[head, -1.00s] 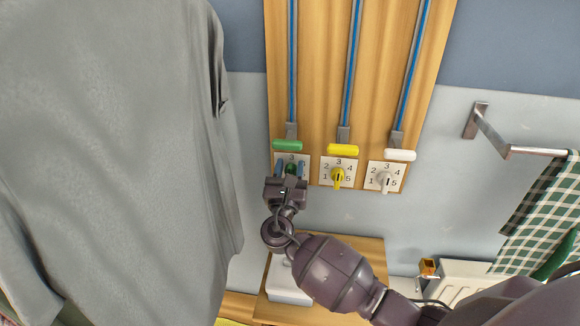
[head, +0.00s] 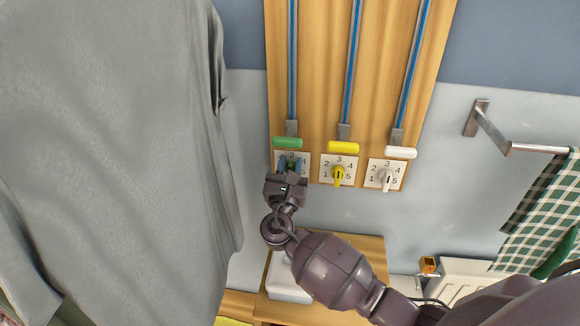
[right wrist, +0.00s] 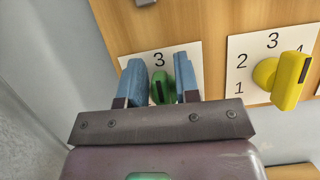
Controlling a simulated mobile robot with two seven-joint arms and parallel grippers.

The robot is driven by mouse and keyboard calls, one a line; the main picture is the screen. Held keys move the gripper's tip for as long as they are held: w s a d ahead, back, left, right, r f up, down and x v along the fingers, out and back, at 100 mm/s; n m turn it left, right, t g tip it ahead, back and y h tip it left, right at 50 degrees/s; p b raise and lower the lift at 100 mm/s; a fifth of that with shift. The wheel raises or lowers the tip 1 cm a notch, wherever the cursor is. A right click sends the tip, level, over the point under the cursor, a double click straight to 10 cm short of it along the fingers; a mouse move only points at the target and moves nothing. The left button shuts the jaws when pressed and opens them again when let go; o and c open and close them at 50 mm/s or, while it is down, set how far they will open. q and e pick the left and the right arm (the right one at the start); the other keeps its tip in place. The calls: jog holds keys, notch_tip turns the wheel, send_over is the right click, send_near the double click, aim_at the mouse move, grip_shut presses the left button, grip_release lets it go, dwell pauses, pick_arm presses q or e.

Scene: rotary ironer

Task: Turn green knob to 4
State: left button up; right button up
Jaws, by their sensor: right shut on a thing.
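The green knob (head: 291,166) sits on a white dial plate (head: 304,157) at the left of the wooden board. My right gripper (head: 290,164) is shut on it, with one blue finger on each side. In the right wrist view the green knob (right wrist: 161,88) shows between the two fingers (right wrist: 160,84), with a dark mark on its face. The 3 is readable above it. The other digits are hidden by the fingers, and I cannot tell which number the knob points to. My left gripper is not in view.
A yellow knob (head: 338,174) and a white knob (head: 387,180) have dials to the right. Green (head: 287,142), yellow (head: 343,147) and white (head: 400,152) slider handles are above. A grey garment (head: 110,150) hangs close on the left. A metal bar (head: 535,149) holds a checked cloth.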

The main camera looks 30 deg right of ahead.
jog(key=m+b, duration=0.1)
jog(key=m+g+h+b, duration=0.1)
jog(key=m, duration=0.1)
jog(key=m+g+b, duration=0.1)
jog(key=m, duration=0.1)
jog(key=shift+s+d+f+h, duration=0.2)
jog(key=shift+d+f+h, duration=0.05)
jog(key=shift+f+h, duration=0.15)
jog(key=m, duration=0.1)
jog(key=m+g+b, duration=0.1)
jog(key=m, duration=0.1)
jog(key=shift+s+d+h, duration=0.15)
jog(key=shift+s+h, duration=0.05)
jog(key=shift+h, duration=0.1)
grip_shut()
jog(key=m, duration=0.1)
jog(key=m+g+b, duration=0.1)
jog(key=m+g, duration=0.1)
jog(key=m, duration=0.1)
jog(key=shift+s+d+f+h, duration=0.2)
jog(key=shift+f+h, duration=0.05)
jog(key=shift+h, duration=0.05)
jog(key=shift+s+d+f+m+g+b, duration=0.1)
jog(key=shift+m+g+b, duration=0.25)
jog(key=shift+m, duration=0.5)
jog(key=shift+f+m+g+b, duration=0.1)
jog(key=shift+m+g+b, duration=0.2)
jog(key=shift+m, duration=0.55)
jog(key=shift+r, duration=0.1)
